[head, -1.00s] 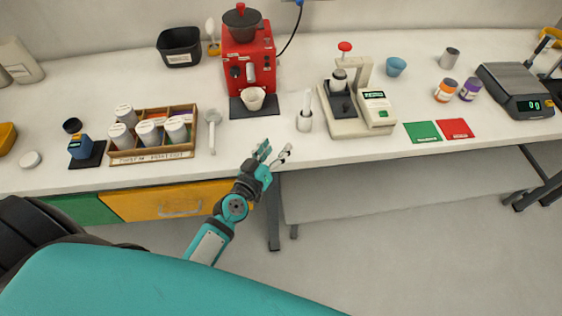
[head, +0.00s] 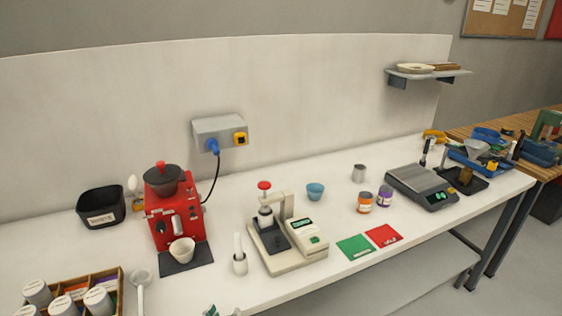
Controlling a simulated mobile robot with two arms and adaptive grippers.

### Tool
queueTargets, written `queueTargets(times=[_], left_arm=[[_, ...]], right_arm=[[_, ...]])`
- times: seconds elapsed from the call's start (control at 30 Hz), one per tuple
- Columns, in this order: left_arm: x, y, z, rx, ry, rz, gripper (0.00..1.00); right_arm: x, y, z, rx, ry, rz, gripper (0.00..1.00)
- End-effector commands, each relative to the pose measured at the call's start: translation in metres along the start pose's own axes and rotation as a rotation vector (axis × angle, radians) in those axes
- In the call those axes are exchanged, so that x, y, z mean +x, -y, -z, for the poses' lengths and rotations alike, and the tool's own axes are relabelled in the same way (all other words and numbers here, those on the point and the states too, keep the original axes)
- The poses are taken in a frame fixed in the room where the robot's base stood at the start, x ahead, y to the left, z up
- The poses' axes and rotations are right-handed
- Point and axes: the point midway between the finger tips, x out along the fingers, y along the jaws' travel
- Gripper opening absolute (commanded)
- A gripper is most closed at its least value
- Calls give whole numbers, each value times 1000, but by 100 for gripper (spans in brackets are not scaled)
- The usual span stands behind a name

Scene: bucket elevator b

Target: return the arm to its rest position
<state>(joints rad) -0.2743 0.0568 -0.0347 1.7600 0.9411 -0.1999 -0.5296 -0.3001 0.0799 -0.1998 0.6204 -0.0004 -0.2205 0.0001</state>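Only a small teal and grey piece of my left gripper (head: 220,311) shows at the bottom edge of the head view, in front of the bench's front edge. The rest of it and its arm are cut off by the frame, so I cannot tell how its fingers stand. Nothing shows held in the visible piece. My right gripper is not in view.
The white bench (head: 330,205) carries a red coffee grinder (head: 176,215), a white cup (head: 182,250), a press (head: 285,240), a scale (head: 421,184) and a wooden jar rack (head: 118,292). A shelf (head: 428,73) juts from the wall. The gripper piece is close to the bench front.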

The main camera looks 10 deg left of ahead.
Motion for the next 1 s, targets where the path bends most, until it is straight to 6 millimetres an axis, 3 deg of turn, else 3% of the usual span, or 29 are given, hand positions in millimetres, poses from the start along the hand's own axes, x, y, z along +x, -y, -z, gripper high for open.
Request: queueTargets(times=[0.17, 0.3, 0.5, 0.7, 0.97, 1.0], left_arm=[[-30, -42, -23, 106, 206, -120, 55], [-81, -59, -50, 225, 481, -143, 55], [-139, -48, -66, 310, 734, -44, 55], [-185, -31, -64, 345, 890, 85, 55], [-238, -12, -53, 354, 1028, 262, 55], [-234, -8, -62, 351, 1036, 265, 55]], right_arm=[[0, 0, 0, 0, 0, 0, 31], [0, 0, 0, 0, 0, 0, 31], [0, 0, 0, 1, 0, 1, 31], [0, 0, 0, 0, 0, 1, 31], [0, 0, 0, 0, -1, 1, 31], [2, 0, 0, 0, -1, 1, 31]])
